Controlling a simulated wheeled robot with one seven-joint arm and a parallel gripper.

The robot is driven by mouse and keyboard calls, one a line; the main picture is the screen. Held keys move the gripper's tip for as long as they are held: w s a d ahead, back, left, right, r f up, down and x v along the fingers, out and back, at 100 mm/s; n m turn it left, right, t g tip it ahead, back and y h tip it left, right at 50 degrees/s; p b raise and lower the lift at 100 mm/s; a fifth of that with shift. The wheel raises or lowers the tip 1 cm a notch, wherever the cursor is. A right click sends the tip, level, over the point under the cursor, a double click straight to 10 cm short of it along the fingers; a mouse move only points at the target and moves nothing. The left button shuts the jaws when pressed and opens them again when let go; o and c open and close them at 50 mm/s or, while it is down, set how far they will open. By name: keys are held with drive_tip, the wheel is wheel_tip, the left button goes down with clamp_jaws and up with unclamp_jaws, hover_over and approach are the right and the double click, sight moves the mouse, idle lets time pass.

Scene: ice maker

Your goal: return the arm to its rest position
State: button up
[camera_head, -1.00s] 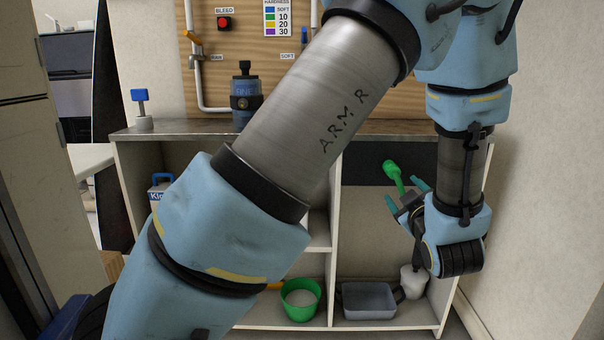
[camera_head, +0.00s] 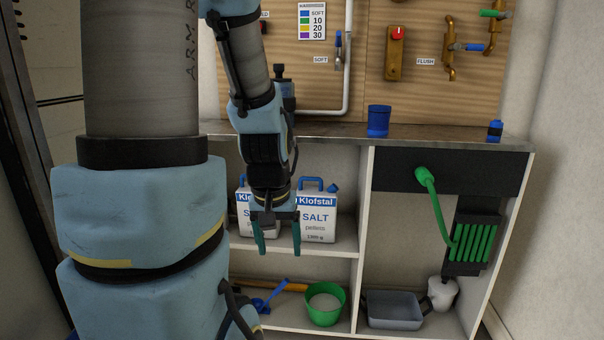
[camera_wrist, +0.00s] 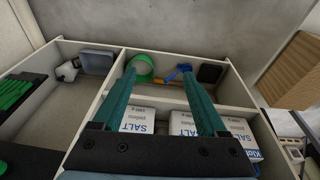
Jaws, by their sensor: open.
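My gripper (camera_head: 276,238) hangs pointing down in front of the shelf unit, near its middle shelf. Its two green fingers are spread apart with nothing between them. In the wrist view my gripper (camera_wrist: 165,85) is also open and empty, with the two salt packs below and beyond its fingers. One salt pack (camera_head: 317,218) stands on the middle shelf just right of the gripper. Another salt pack (camera_head: 243,210) is partly hidden behind my gripper. My upper arm fills the left of the head view.
The counter (camera_head: 420,138) carries a blue cup (camera_head: 378,121). Below are a green bowl (camera_head: 325,304), a grey tray (camera_head: 393,309) and a white jug (camera_head: 442,293). A green-handled hose (camera_head: 436,205) hangs at the right. Pipes and valves line the wooden board (camera_head: 365,70).

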drive_tip(key=w+p+v, duration=0.2)
drive_tip(key=p+v, duration=1.2)
drive_tip(key=w+r+p+v, duration=0.1)
drive_tip(key=w+p+v, duration=0.1)
drive_tip(key=p+v, duration=1.3)
drive_tip(key=shift+a+r+g+p, duration=0.25)
drive_tip(key=shift+a+g+p, duration=0.05)
drive_tip(key=shift+g, duration=0.1)
